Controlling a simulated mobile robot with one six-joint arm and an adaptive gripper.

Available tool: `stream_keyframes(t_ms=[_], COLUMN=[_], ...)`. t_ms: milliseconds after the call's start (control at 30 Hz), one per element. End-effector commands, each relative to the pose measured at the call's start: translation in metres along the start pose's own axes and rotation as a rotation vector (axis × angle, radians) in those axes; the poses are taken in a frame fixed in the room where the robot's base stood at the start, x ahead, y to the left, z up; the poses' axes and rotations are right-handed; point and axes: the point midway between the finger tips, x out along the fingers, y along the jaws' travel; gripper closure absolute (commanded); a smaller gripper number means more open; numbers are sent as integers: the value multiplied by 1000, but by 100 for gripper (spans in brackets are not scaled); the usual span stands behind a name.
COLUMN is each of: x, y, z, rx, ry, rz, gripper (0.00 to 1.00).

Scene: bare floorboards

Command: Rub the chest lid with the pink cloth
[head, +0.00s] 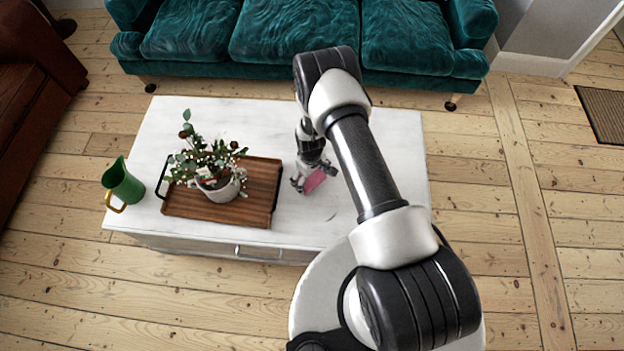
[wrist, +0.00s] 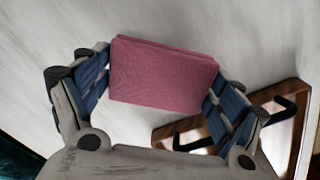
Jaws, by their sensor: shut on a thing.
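The chest is low with a white lid (head: 290,228) and a metal handle on its front side. The pink cloth (head: 314,181) is a folded pad over the middle of the lid. My gripper (head: 308,178) is shut on the cloth. In the wrist view the cloth (wrist: 163,75) sits between the two blue-padded fingers, with the pale lid (wrist: 265,30) behind it. I cannot tell whether the cloth touches the lid. My arm hides part of the lid's right half in the head view.
A wooden tray (head: 262,190) with black handles lies on the lid, left of my gripper. A potted plant (head: 222,190) stands in it. A green jug (head: 124,184) stands at the lid's left edge. A teal sofa (head: 297,38) is behind the chest. The lid's back strip is clear.

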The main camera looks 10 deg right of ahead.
Motion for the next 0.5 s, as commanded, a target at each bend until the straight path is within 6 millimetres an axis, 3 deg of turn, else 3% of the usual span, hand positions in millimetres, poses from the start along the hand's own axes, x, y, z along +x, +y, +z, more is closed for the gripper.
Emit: stream_keyframes(t_ms=[500], x=[-45], y=[1], z=[-12], rx=[4], ry=[2], rz=[1], gripper=[36])
